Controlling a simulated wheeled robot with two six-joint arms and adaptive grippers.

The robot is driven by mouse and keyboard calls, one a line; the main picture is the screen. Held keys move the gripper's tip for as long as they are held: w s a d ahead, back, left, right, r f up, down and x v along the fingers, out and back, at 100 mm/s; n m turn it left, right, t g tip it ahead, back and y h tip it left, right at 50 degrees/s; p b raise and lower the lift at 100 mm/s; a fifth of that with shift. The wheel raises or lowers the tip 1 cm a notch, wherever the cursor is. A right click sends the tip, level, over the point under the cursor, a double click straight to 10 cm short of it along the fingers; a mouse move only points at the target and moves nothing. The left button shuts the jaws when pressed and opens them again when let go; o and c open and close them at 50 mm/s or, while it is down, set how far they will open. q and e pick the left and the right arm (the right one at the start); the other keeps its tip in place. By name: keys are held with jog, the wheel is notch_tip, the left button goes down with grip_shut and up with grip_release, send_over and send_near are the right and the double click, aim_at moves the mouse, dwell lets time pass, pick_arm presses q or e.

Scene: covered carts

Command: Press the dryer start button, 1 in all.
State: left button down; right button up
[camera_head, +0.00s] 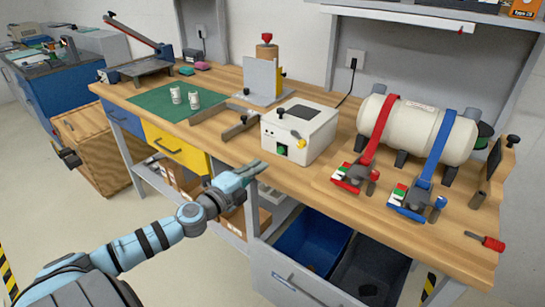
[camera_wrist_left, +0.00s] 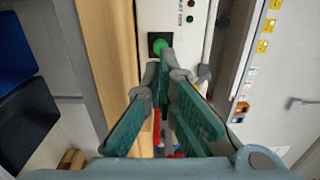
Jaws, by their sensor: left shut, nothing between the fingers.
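The dryer looks to be the white box (camera_head: 298,130) on the wooden bench. In the left wrist view the green button (camera_wrist_left: 160,45) sits on a dark square just beyond my fingertips, on the white panel (camera_wrist_left: 178,18). My left gripper (camera_head: 258,167) is shut and empty, in front of the box and slightly lower left of the button. The fingertips (camera_wrist_left: 164,62) point at the button, and a small gap shows in the head view. My right gripper is not in view.
A white tank (camera_head: 418,128) with red and blue straps stands right of the box. Two white cups stand on a green mat (camera_head: 150,101) to the left. The bench's front edge (camera_head: 225,158) runs near my gripper. An open drawer (camera_head: 290,285) with bins is below.

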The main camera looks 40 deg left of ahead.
aim_at(279, 150)
pick_arm(q)
jog(key=w+p, duration=0.1)
jog(key=w+r+p, duration=0.1)
jog(key=w+p, duration=0.1)
jog(key=shift+w+d+r+p, duration=0.1)
jog(key=shift+w+r+p, duration=0.1)
jog(key=shift+r+p, duration=0.15)
jog(key=w, duration=0.2)
jog(key=shift+w+f+p, duration=0.3)
jog(key=shift+f, duration=0.05)
jog(key=shift+w+f, duration=0.25)
jog(key=shift+w, duration=0.25)
